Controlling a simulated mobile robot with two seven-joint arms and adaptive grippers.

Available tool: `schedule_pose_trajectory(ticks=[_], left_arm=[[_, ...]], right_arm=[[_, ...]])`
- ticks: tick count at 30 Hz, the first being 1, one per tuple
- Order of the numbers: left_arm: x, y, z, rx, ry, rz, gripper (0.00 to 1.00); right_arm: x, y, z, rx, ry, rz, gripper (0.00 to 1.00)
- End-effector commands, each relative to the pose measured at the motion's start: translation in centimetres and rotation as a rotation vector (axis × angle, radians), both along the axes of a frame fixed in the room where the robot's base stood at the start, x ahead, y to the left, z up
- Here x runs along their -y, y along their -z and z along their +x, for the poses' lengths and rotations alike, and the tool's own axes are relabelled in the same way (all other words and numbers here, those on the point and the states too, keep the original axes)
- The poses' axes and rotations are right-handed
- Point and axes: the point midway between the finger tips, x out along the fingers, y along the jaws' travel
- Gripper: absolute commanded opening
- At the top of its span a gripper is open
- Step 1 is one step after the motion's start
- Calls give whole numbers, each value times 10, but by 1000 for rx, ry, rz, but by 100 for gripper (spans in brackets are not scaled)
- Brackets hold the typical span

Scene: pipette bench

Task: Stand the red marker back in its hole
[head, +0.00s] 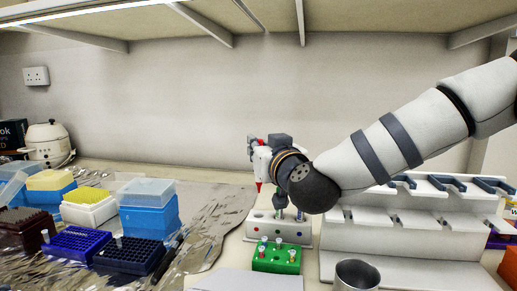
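My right gripper (262,158) is above the back left of the white block (249,230). It appears shut on the red marker (259,187), whose red lower end points down below the fingers, roughly upright and clear of the block. The rest of the marker is partly hidden by the gripper. The white block has coloured dots on its front. A dark marker (280,200) stands at its middle, partly covered by my arm, and another slim one (299,215) stands at its right. My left gripper is not in view.
A green rack (276,264) with several small tubes stands in front of the block. A white pipette stand (420,236) and a metal cup (357,276) are on the right. Tip boxes (150,215) and blue racks (75,243) fill the left. A shelf (200,22) hangs overhead.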

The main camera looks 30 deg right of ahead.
Motion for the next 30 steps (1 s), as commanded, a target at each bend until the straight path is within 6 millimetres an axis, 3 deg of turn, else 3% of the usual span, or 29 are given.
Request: schedule_pose_trajectory(ticks=[5,15,30], left_arm=[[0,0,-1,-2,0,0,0],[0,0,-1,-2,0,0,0],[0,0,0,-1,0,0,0]], right_arm=[[0,6,0,-2,0,0,0],[0,40,0,-1,0,1,0],[-1,45,0,2,-1,-2,0]])
